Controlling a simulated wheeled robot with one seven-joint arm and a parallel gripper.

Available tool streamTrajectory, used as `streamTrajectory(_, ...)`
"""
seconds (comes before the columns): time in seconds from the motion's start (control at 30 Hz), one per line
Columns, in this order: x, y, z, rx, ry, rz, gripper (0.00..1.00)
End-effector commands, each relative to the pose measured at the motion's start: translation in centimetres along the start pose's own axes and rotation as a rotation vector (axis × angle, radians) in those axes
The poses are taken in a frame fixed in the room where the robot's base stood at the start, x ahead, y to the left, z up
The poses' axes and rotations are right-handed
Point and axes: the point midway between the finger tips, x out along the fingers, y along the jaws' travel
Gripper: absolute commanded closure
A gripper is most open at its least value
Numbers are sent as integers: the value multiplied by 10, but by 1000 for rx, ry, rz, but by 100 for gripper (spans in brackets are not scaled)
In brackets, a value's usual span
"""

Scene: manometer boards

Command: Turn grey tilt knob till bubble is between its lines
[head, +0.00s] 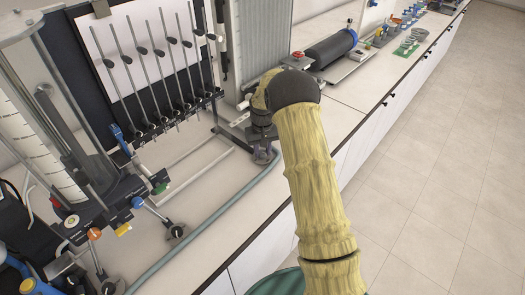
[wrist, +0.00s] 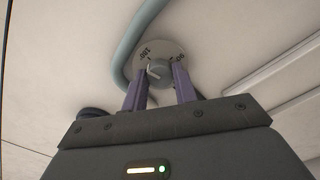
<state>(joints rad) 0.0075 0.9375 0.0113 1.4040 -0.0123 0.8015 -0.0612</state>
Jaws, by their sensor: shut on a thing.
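In the head view my gripper (head: 261,132) points down at the bench beside the front corner of the manometer board's frame. The knob is mostly hidden there by my gripper. I cannot make out the bubble or its lines in either view.
A manometer board (head: 150,55) with several slanted tubes stands left of my gripper. A grey-green hose (head: 215,210) runs along the bench and passes close by the dial. A dark cylinder (head: 331,48) lies farther back. Bare bench (head: 338,118) lies to the right.

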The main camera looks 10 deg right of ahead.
Motion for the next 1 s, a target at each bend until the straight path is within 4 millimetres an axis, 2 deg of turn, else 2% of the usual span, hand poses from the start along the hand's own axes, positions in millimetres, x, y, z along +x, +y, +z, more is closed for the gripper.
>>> streamTrajectory(0.2,-2,0,-2,143,9,1,95)
streamTrajectory(0.4,-2,0,-2,216,9,-1,95)
streamTrajectory(0.9,-3,1,-3,239,10,0,95)
streamTrajectory(0.93,-3,1,-3,239,10,0,66)
streamTrajectory(1.0,-2,1,-2,239,9,0,52)
